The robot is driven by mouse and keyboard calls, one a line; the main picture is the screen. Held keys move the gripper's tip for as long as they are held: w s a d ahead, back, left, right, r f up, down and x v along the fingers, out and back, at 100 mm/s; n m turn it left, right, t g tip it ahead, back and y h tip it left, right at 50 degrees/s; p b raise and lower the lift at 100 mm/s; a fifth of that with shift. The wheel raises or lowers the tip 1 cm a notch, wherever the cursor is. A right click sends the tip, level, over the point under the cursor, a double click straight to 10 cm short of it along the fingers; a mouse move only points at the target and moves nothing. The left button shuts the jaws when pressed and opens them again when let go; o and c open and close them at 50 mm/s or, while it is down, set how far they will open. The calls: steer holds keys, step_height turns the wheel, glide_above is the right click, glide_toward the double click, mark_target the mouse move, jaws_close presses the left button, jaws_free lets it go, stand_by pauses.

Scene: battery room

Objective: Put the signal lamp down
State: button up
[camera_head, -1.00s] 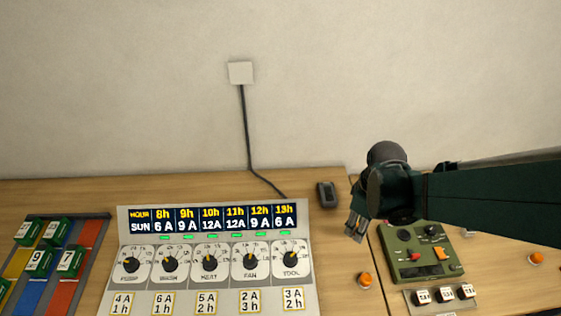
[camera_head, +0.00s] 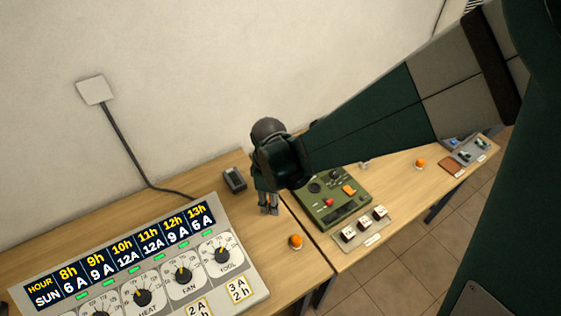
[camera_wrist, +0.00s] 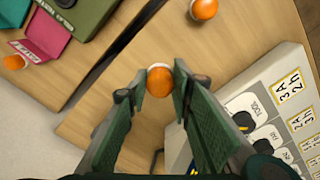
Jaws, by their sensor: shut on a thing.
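A signal lamp with an orange dome and pale base (camera_wrist: 160,82) is between the fingertips of my gripper (camera_wrist: 159,84) in the wrist view. My gripper is shut on it, over the wooden table. In the head view my gripper (camera_head: 269,209) points down, right of a small dark box; its fingers and wrist hide the held lamp there. I cannot tell whether the lamp's base touches the table. Another orange lamp (camera_head: 296,241) stands on the table nearer the front edge; a similar lamp (camera_wrist: 203,9) shows at the top of the wrist view.
The dark box (camera_head: 234,179) stands left of my gripper. The grey timer panel (camera_head: 245,270) lies at front left. A green control unit (camera_head: 335,200) sits on the right table, across a seam. A further orange lamp (camera_head: 420,163) stands there. Bare wood surrounds my fingertips.

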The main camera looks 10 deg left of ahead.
mark_target(272, 220)
steer(key=shift+f, duration=1.75)
steer(key=shift+f, duration=0.15)
steer(key=shift+f, duration=1.95)
steer(key=shift+f+b, duration=0.15)
steer(key=shift+b, duration=0.3)
steer(key=o, duration=0.9)
steer(key=shift+r, duration=0.2)
steer(key=shift+r+p, duration=0.7)
steer(key=shift+r, duration=5.25)
